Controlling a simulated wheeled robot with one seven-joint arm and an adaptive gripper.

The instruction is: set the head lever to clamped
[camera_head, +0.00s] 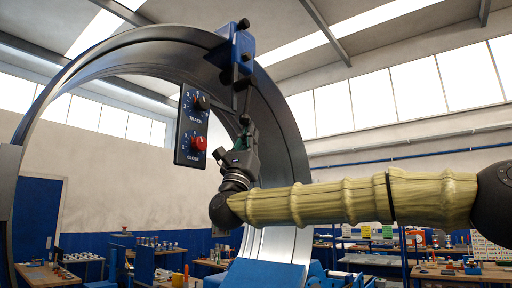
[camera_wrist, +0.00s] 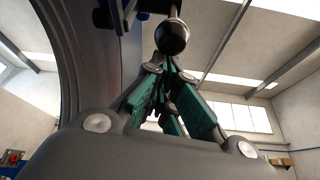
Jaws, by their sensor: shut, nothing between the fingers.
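The blue head (camera_head: 238,50) sits on the rim of the large metal spiral ring. Dark arms and a thin rod hang below it, with a black ball knob (camera_head: 244,119) at the rod's lower end. I take this as the head lever, but no clamped mark is readable. The ball also shows large in the wrist view (camera_wrist: 172,37), just beyond my fingertips. My gripper (camera_head: 246,133) points up from below. In the wrist view its green-padded fingers (camera_wrist: 170,72) are shut, with nothing between them. Whether the tips touch the ball, I cannot tell.
A dark control panel (camera_head: 191,126) with a black TRACK knob (camera_head: 201,103) and a red GLIDE knob (camera_head: 199,143) hangs close left of my gripper. The curved ring (camera_head: 284,130) stands behind and around it. Workbenches (camera_head: 455,271) are far back.

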